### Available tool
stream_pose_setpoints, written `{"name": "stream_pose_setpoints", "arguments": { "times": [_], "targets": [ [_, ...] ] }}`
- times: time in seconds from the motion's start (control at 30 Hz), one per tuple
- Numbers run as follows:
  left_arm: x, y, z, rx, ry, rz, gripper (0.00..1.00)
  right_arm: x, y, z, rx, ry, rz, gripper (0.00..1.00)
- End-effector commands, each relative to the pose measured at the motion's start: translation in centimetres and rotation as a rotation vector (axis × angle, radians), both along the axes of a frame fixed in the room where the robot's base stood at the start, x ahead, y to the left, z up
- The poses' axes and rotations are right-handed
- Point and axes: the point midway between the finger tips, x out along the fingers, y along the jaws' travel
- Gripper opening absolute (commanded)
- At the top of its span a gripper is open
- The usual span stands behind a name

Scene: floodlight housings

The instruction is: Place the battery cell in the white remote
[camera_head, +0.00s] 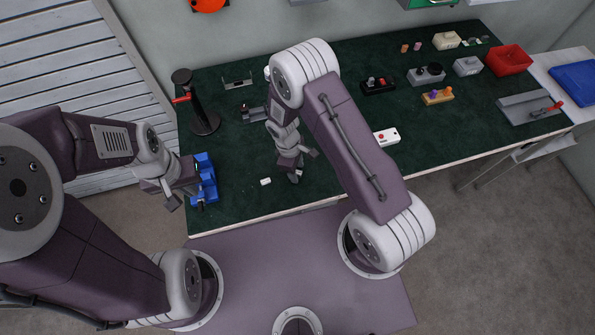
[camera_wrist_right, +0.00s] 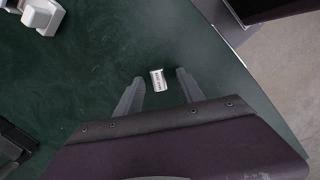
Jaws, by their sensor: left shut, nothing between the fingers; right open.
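The battery cell (camera_head: 265,181) is a small pale cylinder lying on the green table mat, near the front edge. In the right wrist view the cell (camera_wrist_right: 158,79) lies between the lines of my two fingers, beyond their tips. My right gripper (camera_head: 302,166) is open and empty, pointing down just right of the cell in the head view. The white remote (camera_head: 385,136), with a red button, lies to the right, partly hidden behind my right arm. Its battery bay cannot be made out. My left gripper (camera_head: 181,197) is shut and empty beside the blue tray.
A black box (camera_head: 378,86), grey housings and a red bin (camera_head: 509,60) stand farther right. The mat around the cell is clear.

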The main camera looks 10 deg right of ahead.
Motion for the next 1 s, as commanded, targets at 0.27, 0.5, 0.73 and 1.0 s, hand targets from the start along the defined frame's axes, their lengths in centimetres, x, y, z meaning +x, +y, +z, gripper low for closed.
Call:
{"name": "stream_pose_setpoints", "arguments": {
  "times": [0.27, 0.5, 0.73, 1.0],
  "targets": [
    [0.0, 0.0, 0.0, 0.0, 0.0, 0.0, 0.0, 0.0, 0.0, -0.2, 0.0, -0.001, 0.0, 0.29],
    [0.0, 0.0, 0.0, 0.0, 0.0, 0.0, 0.0, 0.0, 0.0, -0.2, 0.0, -0.001, 0.0, 0.0],
    [0.0, 0.0, -0.1, 0.0, 0.0, 0.0, 0.0, 0.1, 0.0, 0.1, 0.001, -0.002, -0.001, 0.0],
    [0.0, 0.0, -1.0, 0.0, 0.0, 0.0, 0.0, 0.2, 0.0, 4.0, 0.001, -0.008, -0.001, 0.0]
  ]
}}
